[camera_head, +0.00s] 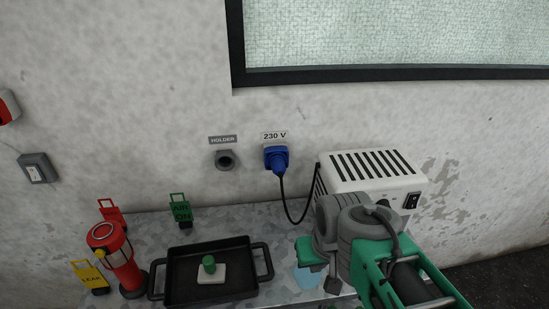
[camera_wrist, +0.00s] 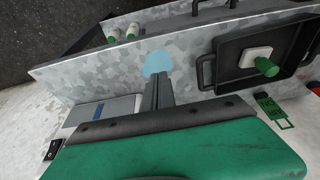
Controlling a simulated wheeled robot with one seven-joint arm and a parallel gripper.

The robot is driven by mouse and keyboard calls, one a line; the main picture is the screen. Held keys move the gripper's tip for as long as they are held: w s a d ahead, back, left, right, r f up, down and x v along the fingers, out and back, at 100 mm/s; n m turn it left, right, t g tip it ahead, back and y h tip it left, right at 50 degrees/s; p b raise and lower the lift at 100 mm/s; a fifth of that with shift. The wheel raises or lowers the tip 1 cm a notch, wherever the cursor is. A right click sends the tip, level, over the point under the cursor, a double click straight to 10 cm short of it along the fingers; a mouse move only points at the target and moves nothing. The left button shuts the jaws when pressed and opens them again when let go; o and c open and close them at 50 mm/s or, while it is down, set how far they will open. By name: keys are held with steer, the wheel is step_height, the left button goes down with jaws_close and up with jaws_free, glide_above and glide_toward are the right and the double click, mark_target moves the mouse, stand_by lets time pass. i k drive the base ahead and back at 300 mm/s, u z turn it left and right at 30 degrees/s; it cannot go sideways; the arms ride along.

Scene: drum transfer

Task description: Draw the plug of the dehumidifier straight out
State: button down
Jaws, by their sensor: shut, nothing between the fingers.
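The blue plug (camera_head: 277,160) sits in the wall socket under the "230 V" label. Its black cord (camera_head: 291,209) hangs down and loops up to the dehumidifier (camera_head: 370,171), a white box with dark vent slots and a black switch. My gripper (camera_head: 333,286) is low over the bench, below and right of the plug and well apart from it. In the wrist view my gripper (camera_wrist: 158,80) is shut and empty, over a light-blue patch (camera_wrist: 157,62) on the bench. The plug is not in the wrist view.
A round holder (camera_head: 226,159) is on the wall left of the plug. My arm covers part of the dehumidifier's front.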

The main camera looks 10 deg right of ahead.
mark_target(277, 162)
steer(key=u, duration=3.4)
steer(key=k, duration=0.55)
steer(key=z, duration=0.7)
